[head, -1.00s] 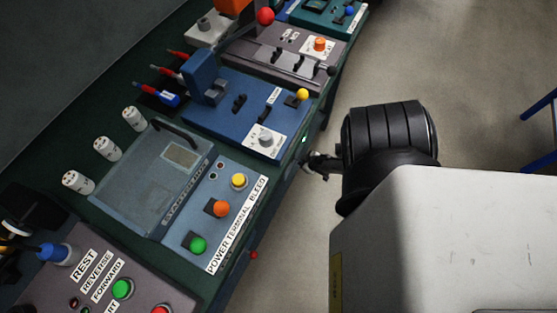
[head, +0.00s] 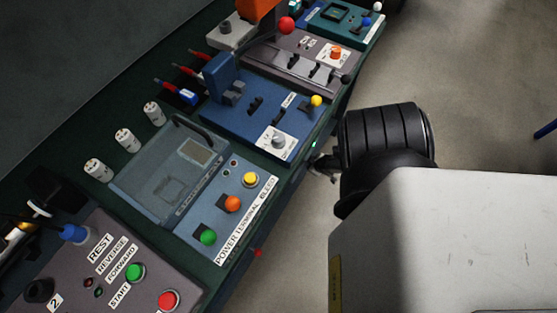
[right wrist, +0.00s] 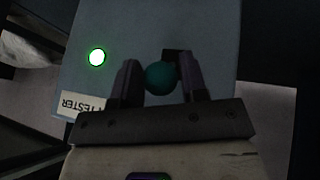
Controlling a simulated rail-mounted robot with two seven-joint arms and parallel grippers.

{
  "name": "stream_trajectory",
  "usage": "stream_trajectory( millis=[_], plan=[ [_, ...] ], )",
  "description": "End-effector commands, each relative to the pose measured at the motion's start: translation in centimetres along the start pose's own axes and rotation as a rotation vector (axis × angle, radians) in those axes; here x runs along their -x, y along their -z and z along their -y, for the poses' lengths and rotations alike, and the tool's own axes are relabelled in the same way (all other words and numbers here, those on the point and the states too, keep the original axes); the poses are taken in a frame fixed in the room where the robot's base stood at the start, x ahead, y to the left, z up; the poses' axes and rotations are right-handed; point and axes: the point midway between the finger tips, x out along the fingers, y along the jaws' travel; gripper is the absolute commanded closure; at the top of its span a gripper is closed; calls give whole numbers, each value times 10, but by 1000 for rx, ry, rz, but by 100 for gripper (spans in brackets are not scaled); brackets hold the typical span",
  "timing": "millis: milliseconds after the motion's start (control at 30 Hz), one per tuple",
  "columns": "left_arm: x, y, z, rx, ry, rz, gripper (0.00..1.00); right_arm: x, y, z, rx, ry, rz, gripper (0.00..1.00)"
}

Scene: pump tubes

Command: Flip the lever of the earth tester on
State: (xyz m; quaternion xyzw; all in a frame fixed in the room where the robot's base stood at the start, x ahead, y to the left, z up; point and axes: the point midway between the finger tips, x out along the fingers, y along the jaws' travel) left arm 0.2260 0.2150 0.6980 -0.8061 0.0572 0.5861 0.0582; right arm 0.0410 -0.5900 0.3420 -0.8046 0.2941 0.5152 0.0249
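The right wrist view shows the grey-blue face of the earth tester (right wrist: 85,40), with a label whose readable part says "TESTER". A round green lamp (right wrist: 97,57) glows on it. The lever's round teal knob (right wrist: 161,77) sits between the two dark fingers of my right gripper (right wrist: 158,78) and fills the gap between them. The lever's shaft and travel are hidden. In the head view, only a small part of my right gripper (head: 326,166) shows beside the bench's front edge, mostly covered by my arm. My left gripper is not in view.
The dark green bench (head: 236,271) holds several control boxes. A grey-blue box (head: 165,180) with coloured knobs, a blue box (head: 240,118) and a grey panel (head: 72,275) with buttons stand close together.

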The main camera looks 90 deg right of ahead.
Motion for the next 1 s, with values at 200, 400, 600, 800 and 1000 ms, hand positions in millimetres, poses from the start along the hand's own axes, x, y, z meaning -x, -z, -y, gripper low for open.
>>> stream_trajectory(
  millis=[200, 400, 600, 800, 1000],
  plan=[
    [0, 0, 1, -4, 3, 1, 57, 0, 0, 0, 0, 0, -1, 42],
    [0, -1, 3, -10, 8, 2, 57, 0, 0, 0, 0, 0, -1, 42],
    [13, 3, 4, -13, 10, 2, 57, 14, 1, -1, -1, 1, 0, 42],
    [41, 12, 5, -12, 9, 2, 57, 45, 3, -2, -3, 1, 0, 42],
    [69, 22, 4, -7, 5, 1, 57, 79, 3, -1, -3, 1, 0, 42]
  ],
)
